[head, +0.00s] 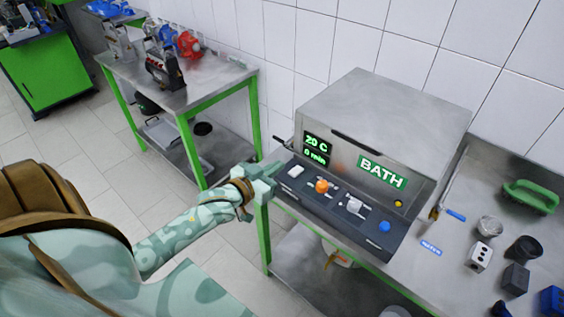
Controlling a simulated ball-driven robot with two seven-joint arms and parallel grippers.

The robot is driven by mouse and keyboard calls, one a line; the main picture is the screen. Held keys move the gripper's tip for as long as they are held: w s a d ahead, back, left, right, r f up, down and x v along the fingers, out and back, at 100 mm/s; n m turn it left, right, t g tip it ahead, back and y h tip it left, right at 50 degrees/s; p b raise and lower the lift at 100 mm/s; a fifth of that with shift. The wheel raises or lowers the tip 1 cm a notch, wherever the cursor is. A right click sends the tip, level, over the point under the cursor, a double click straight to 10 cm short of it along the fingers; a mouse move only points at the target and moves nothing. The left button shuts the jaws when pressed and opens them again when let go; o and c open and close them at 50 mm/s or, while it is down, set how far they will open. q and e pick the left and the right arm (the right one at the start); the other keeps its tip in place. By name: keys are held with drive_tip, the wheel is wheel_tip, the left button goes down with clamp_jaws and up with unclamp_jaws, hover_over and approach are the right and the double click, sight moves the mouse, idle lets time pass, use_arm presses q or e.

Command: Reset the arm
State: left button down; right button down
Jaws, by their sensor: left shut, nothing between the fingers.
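My left arm comes in from the left, and its gripper (272,172) is at the left front corner of the bath unit. The gripper is shut and empty. I cannot tell whether it touches the unit. The bath unit (385,115) is a grey metal box with a green BATH label and a display reading 20 C and 0 min. Its dark front panel (335,213) carries a white switch (296,171), an orange knob (321,186), a grey-white knob (354,205) and a blue button (384,226). My right gripper is not in view.
The bath stands on a metal bench (440,270) with green legs. To its right lie a green-handled tool (531,196), a blue-handled tool (455,215), a black cup (524,248) and small blocks. A second bench (215,85) holds pumps at the back left. Tiled floor lies between.

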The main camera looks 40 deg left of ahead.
use_arm(q)
drive_tip(key=shift+s, duration=0.1)
idle(0.5)
drive_tip(key=s+a+f+m+g+y+b, duration=0.15)
drive_tip(key=s+f+g, duration=0.35)
drive_tip(key=f, duration=0.9)
drive_tip(key=s+a+f+m+g+y, duration=0.1)
drive_tip(key=s+a+f+g, duration=0.1)
drive_tip(key=s+f, duration=0.9)
drive_tip(key=s+d+f+g+b, duration=0.2)
drive_tip(key=s+d+f+g, duration=0.2)
drive_tip(key=s+f, duration=0.7)
drive_tip(key=s+d+f+g+h+b, duration=0.1)
drive_tip(key=s+d+f+g, duration=0.3)
drive_tip(key=s+d+f, duration=0.4)
drive_tip(key=s+f+b, duration=0.1)
drive_tip(key=s+f, duration=0.3)
drive_tip(key=s, duration=0.4)
drive_tip(key=shift+f+b, duration=0.3)
drive_tip(key=shift+w+m, duration=0.1)
drive_tip(key=shift+m, duration=0.15)
